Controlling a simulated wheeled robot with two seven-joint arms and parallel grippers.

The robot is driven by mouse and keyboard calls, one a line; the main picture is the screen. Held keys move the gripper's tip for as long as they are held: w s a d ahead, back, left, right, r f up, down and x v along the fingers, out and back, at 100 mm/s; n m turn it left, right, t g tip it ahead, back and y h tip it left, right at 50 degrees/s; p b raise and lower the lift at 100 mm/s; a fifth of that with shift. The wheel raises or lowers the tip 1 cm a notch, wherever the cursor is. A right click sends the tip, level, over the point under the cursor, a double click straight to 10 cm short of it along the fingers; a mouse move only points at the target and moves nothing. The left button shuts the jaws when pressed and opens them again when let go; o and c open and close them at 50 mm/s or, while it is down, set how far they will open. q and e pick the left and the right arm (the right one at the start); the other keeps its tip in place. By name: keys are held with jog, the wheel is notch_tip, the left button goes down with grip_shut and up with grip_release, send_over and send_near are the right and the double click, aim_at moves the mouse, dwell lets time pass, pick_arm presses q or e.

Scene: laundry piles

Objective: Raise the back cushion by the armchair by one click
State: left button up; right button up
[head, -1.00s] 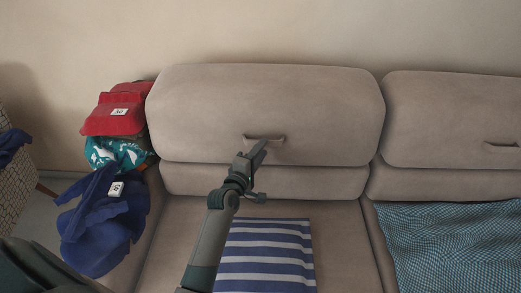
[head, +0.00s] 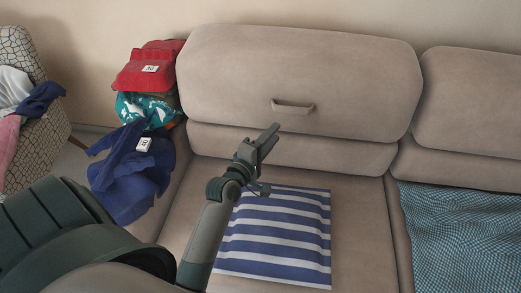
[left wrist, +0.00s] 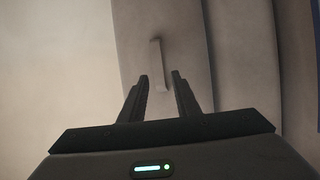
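The back cushion by the armchair (head: 300,70) is the left beige sofa cushion in the head view, with a strap handle (head: 293,106) low on its front. A lower backrest section (head: 290,150) shows beneath it. My left gripper (head: 272,133) is in front of that lower section, below and left of the handle, and apart from it. In the left wrist view the fingers (left wrist: 160,80) stand open and empty, with the pale handle (left wrist: 155,63) beyond the gap between their tips. My right gripper is not in view.
The patterned armchair (head: 40,150) with clothes on it stands at the left. A red folded cloth (head: 150,65), a teal cloth (head: 140,108) and blue cloth (head: 130,180) are piled by the sofa arm. A striped cloth (head: 275,235) lies on the seat, a teal throw (head: 460,240) at right.

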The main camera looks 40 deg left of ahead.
pick_arm(q)
jog(key=s, duration=0.6)
jog(key=shift+s+d, duration=0.2)
jog(key=shift+s, duration=0.1)
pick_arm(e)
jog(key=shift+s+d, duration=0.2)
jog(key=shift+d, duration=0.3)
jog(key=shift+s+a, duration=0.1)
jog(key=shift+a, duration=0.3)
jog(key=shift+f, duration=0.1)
